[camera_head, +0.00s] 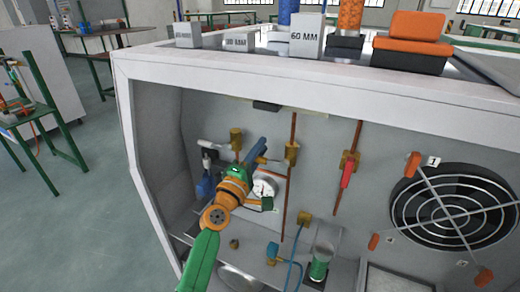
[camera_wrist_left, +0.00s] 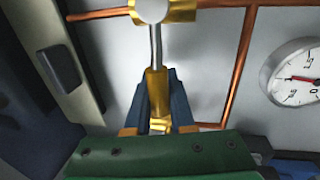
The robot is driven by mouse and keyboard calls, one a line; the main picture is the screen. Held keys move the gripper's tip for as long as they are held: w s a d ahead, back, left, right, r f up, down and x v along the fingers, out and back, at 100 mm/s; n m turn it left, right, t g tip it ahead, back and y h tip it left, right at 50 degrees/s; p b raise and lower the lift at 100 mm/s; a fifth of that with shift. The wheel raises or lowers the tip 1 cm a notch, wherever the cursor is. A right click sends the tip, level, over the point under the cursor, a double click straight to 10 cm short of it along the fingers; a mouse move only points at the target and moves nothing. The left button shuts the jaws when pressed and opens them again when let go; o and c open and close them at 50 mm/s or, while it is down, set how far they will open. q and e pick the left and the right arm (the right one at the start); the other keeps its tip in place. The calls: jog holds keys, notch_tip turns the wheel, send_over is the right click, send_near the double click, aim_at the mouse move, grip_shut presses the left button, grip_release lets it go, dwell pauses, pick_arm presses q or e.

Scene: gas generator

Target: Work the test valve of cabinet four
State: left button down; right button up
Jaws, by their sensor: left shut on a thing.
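In the head view my left gripper (camera_head: 258,150) reaches into the open cabinet and is at a brass valve (camera_head: 291,152) on a copper pipe. In the left wrist view the valve body (camera_wrist_left: 181,11) is at the top, with a silver lever running down to a yellow handle (camera_wrist_left: 157,84). The dark fingers of my left gripper (camera_wrist_left: 158,92) are shut on this handle, one on each side. A round gauge (camera_wrist_left: 297,77) with a red needle is to the right; a gauge (camera_head: 264,187) also shows behind the gripper in the head view. No number four is visible.
The cabinet's white top edge (camera_head: 300,72) runs above the arm, and its left wall (camera_head: 140,150) stands close. To the right are a red-handled valve (camera_head: 347,174) and a round fan grille (camera_head: 455,207). A glass cylinder (camera_head: 326,245) and blue hose (camera_head: 296,258) are below.

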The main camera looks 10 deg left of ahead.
pick_arm(q)
jog(key=shift+f, duration=0.15)
jog(key=c, duration=0.8)
grip_release()
jog(key=shift+o, duration=0.2)
jog(key=p+v, duration=0.1)
jog(key=v, duration=0.6)
